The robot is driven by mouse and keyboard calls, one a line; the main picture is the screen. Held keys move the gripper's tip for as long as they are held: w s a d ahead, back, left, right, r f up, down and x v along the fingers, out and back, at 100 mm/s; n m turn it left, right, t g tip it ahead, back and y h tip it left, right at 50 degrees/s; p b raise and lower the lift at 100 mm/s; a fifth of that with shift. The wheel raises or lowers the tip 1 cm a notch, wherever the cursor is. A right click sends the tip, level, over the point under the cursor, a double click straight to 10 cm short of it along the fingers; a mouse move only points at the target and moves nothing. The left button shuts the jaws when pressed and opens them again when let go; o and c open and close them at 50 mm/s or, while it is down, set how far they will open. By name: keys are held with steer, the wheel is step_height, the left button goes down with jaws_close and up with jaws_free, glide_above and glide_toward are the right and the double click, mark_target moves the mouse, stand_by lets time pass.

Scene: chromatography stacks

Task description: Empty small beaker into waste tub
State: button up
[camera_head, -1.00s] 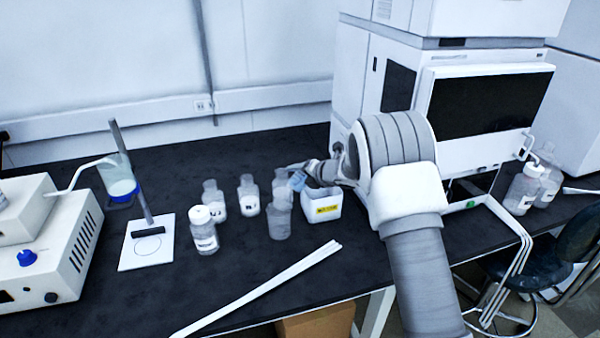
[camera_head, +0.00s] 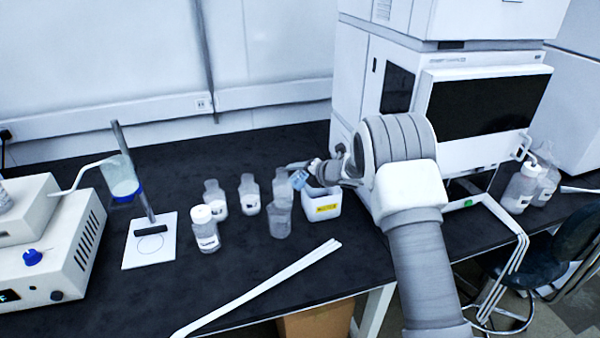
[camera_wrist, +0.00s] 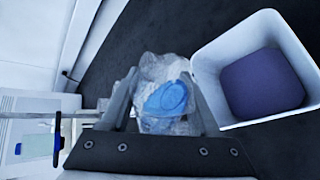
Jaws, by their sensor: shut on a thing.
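My gripper (camera_wrist: 165,92) is shut on a small clear beaker (camera_wrist: 163,122) with blue liquid in it. The beaker also shows in the head view (camera_head: 298,180), small and partly hidden by my gripper, held just above the left rim of the waste tub. The waste tub (camera_head: 327,210) is a white square container with a yellow label. In the wrist view the waste tub (camera_wrist: 238,48) is to the right of the beaker, with dark purple-blue liquid inside. The beaker appears beside the opening, not over it. Its exact tilt is hard to tell.
A white rod-like strip (camera_head: 260,287) lies in front. A stirrer unit (camera_head: 45,250) and a stand (camera_head: 148,205) are at left.

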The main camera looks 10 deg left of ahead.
steer(key=shift+r+p, duration=0.1)
steer(key=shift+p, duration=0.45)
steer(key=shift+m, duration=0.3)
steer(key=shift+d+f+m+g+y+p, duration=0.15)
steer(key=shift+m+g+y+p, duration=0.35)
steer(key=shift+p, duration=0.65)
steer(key=shift+y, duration=0.3)
steer(key=shift+f, duration=0.1)
steer(key=shift+w+p, duration=0.1)
steer(key=shift+p, duration=0.2)
steer(key=shift+m+y, duration=0.4)
steer(key=shift+m, duration=0.1)
steer(key=shift+f, duration=0.1)
steer(key=shift+d+f+m, duration=0.1)
steer(key=shift+m, duration=0.2)
